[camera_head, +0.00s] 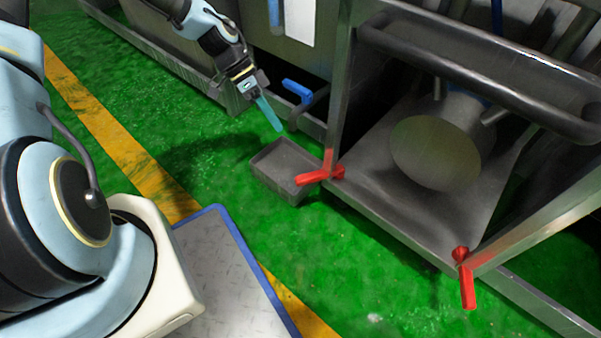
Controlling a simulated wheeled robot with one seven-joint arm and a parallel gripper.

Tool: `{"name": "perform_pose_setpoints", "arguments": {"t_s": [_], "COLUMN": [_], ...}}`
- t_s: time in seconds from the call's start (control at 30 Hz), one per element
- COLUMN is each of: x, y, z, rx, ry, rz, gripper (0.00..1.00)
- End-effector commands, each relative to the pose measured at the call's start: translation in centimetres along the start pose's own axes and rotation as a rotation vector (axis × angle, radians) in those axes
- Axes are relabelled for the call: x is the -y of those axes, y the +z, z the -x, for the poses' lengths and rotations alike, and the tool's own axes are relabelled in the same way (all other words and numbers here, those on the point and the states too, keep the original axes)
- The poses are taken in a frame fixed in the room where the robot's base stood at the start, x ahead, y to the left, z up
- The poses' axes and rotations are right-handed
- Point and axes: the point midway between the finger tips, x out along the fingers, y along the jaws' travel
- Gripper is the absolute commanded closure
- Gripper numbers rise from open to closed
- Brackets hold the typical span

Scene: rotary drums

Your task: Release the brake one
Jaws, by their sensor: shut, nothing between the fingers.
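Two red brake levers are on the lower frame of the metal rack. One red lever (322,173) sits at the near left corner post, its arm pointing left and roughly level. The other red lever (464,279) is at the lower right post, its arm hanging down. No label shows which is brake one. My gripper (277,127) has light blue fingers pressed together, empty. It points down to the right, up and left of the left lever in the picture and apart from it.
A grey open tray (283,170) is by the left post, below my gripper. A blue-handled lever (297,90) is just right of my gripper. The rack (460,239) holds a round metal drum part (437,153). Green floor (380,275) is open in front.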

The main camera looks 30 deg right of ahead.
Motion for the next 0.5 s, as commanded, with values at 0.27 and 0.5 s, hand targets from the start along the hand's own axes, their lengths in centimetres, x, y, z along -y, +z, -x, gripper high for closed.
{"name": "perform_pose_setpoints", "arguments": {"t_s": [0.27, 0.5], "x": [0.0, 0.1], "y": [-0.1, 0.0], "z": [-0.1, -1.4], "rx": [-0.003, -0.002], "ry": [0.002, 0.003], "rz": [-0.006, -0.005], "gripper": [1.0, 1.0]}}
